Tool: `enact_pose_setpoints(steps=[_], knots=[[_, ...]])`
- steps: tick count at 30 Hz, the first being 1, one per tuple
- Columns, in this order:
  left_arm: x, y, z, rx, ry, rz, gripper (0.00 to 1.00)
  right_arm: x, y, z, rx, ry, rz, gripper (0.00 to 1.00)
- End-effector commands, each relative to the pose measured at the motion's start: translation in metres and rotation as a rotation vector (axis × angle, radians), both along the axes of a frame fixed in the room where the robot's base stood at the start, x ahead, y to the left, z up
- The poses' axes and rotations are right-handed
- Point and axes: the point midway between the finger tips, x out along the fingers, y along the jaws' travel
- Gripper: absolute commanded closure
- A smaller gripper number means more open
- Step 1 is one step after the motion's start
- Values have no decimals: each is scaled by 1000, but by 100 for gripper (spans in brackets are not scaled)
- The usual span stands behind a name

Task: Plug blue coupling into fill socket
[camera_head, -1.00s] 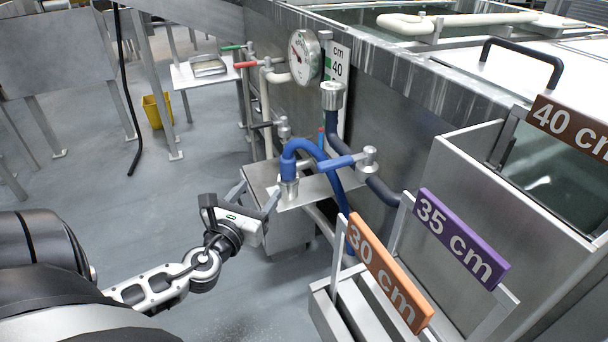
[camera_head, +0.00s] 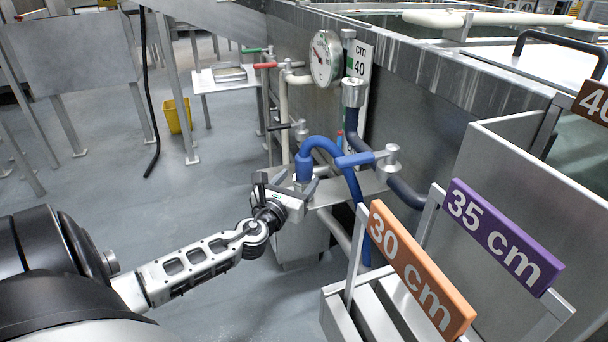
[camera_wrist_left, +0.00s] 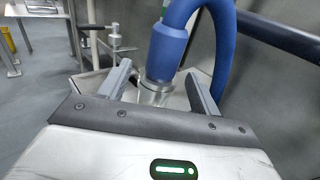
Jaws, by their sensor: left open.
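The blue coupling (camera_head: 304,168) stands upright at the near end of the looping blue hose, its lower metal part at a small metal shelf (camera_head: 350,190). In the left wrist view the coupling (camera_wrist_left: 168,45) rises between and just beyond the spread fingers. My left gripper (camera_head: 288,182) is open and empty, close in front of the coupling; its fingers (camera_wrist_left: 158,72) do not visibly press on it. My right gripper is out of view.
A blue-handled valve (camera_head: 362,158) sits right of the coupling. A round gauge (camera_head: 326,58) and a cm scale (camera_head: 360,68) are on the tank wall. Orange (camera_head: 420,270) and purple (camera_head: 500,235) signs stand at front right.

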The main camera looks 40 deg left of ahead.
Motion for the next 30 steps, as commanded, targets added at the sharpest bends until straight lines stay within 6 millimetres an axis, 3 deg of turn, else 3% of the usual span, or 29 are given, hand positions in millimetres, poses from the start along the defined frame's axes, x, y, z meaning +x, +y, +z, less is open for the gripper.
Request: enact_pose_setpoints(steps=[5, 15, 23, 29, 30], knots=[[11, 3, 3, 2, -2, 0, 37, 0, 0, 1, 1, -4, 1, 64], [53, 15, 10, 1, -2, 0, 37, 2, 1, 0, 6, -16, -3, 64], [55, 16, 10, 0, 0, -1, 37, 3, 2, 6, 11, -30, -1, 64], [54, 16, 10, 0, -1, -1, 90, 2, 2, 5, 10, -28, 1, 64], [54, 16, 10, 0, -1, -1, 91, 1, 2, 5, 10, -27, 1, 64]])
